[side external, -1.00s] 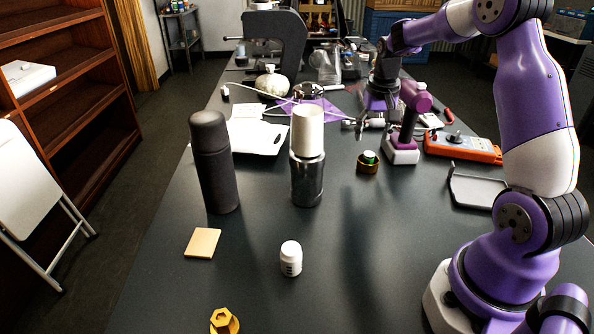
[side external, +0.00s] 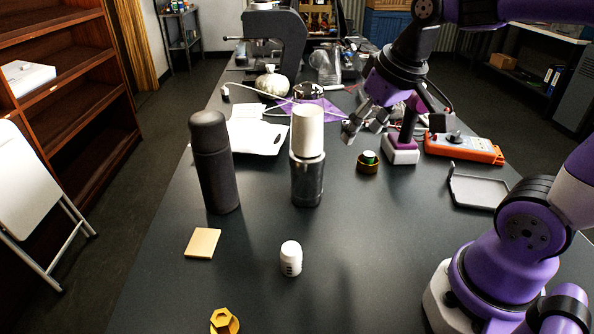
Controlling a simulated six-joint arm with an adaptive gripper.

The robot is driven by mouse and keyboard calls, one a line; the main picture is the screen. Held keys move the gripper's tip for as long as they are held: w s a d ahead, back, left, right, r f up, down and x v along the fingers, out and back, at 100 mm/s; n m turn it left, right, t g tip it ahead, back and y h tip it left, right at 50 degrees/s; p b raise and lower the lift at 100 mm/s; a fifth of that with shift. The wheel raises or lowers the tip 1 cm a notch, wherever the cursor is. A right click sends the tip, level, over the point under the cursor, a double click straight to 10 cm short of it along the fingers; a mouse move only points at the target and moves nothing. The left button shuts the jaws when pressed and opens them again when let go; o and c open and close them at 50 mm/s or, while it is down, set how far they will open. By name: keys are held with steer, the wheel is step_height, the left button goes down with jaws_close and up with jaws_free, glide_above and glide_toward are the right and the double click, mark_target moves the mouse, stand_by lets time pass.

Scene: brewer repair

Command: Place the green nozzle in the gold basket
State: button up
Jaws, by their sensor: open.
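A small green piece with a white top (side external: 369,156), which looks like the green nozzle, sits in a short dark-gold ring-shaped holder (side external: 367,168) on the table, right of centre. The holder looks like the gold basket; how deep the nozzle sits is too small to tell. My gripper (side external: 363,131) is open, with nothing seen between its fingers. It is tilted downward, above and behind the nozzle in the picture, and apart from it.
A steel cylinder with a white top (side external: 307,170) and a dark bottle (side external: 215,165) stand left of the holder. A white pill bottle (side external: 291,259), wooden square (side external: 202,243) and gold hex part (side external: 224,321) are nearer.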

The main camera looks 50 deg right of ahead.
steer(key=s+a+f+n+t, duration=0.1)
steer(key=s+a+n, duration=0.1)
steer(key=s+a, duration=0.2)
steer(key=shift+s+a+n+y, duration=0.2)
steer(key=shift+s+n+y, duration=0.1)
steer(key=shift+s+y, duration=0.1)
